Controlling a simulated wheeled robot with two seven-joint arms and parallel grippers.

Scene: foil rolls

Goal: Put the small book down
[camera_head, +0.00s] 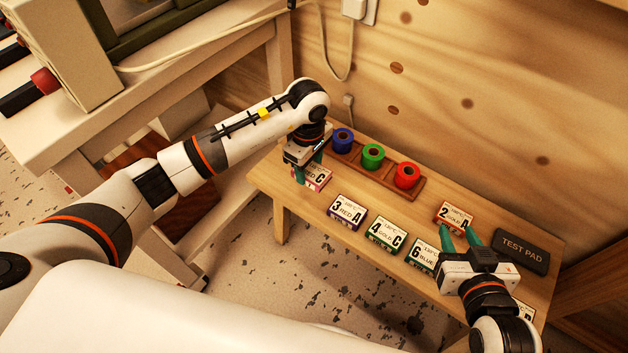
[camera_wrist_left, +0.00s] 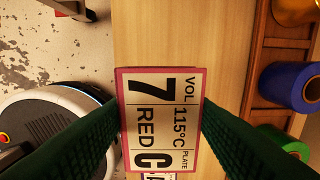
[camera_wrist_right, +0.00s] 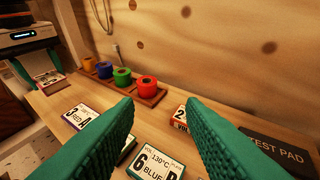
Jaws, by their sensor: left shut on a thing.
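The small book (camera_wrist_left: 160,120) has a pink cover and a pale label reading "7 RED C, 115°C". It lies between the green fingers of my left gripper (camera_head: 309,170), which is shut on it. In the head view the small book (camera_head: 318,180) is partly hidden by the gripper, at the table's far left end. It also shows in the right wrist view (camera_wrist_right: 50,83). I cannot tell whether it touches the wooden table (camera_head: 290,200). My right gripper (camera_head: 460,237) is open and empty above the table's right part, its fingers well apart.
A wooden rack holds blue (camera_head: 343,140), green (camera_head: 373,157) and red (camera_head: 407,176) foil rolls, with an orange roll (camera_wrist_right: 87,65) beside them. Books 3 (camera_head: 347,212), 4 (camera_head: 387,238), 6 (camera_head: 424,255) and 2 (camera_head: 453,215) lie on the table. A black test pad (camera_head: 521,250) is at right.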

